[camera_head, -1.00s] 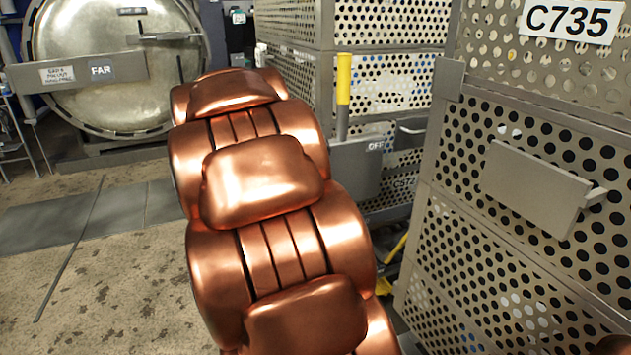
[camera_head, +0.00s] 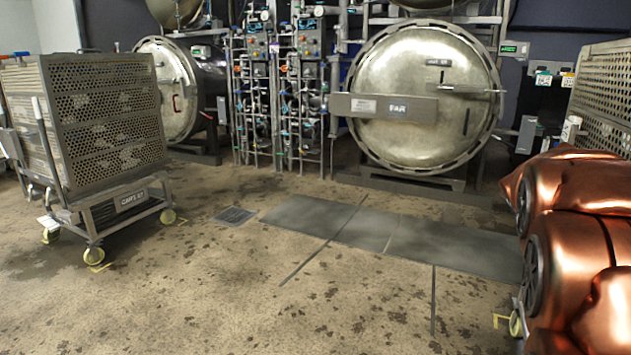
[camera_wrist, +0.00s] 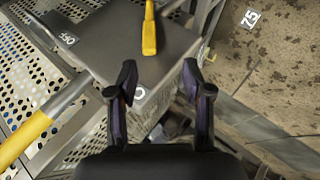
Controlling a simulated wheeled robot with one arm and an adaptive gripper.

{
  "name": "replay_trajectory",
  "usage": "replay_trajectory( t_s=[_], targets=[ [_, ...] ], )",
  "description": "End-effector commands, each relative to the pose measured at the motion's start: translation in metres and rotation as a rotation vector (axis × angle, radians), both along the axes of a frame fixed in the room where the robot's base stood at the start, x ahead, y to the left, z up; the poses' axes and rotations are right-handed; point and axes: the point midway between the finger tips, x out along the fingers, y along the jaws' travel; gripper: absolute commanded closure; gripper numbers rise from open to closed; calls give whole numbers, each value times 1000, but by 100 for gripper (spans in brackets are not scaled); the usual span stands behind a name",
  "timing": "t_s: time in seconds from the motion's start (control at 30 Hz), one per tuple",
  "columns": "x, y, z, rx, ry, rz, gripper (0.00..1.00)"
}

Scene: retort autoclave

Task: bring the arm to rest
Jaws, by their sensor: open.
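My gripper (camera_wrist: 160,88) shows in the wrist view with its two dark fingers apart and nothing between them. Beyond the fingertips is a grey box-like plate with a yellow-handled lever (camera_wrist: 149,32). I cannot tell how far the fingers are from the plate. My copper-coloured arm (camera_head: 575,240) fills the right edge of the head view. My gripper is not in the head view.
A perforated basket cart (camera_head: 105,120) on casters stands at the left. A round retort door (camera_head: 420,95) marked FAR stands at the back, and another retort (camera_head: 165,90) left of it. Another yellow handle (camera_wrist: 25,138) is at the wrist view's left. The middle floor is open.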

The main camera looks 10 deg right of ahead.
Motion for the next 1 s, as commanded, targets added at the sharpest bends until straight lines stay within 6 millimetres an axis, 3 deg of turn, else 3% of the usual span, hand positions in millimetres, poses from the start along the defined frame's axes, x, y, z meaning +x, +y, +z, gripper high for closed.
replay_trajectory(
  t_s=[0.03,0.1,0.57,1.0],
  targets=[
    [1,12,13,21,-1,12,50],
    [1,31,20,55,0,26,50],
    [-17,160,53,305,40,132,50],
    [-64,277,94,537,127,247,50]
  ],
)
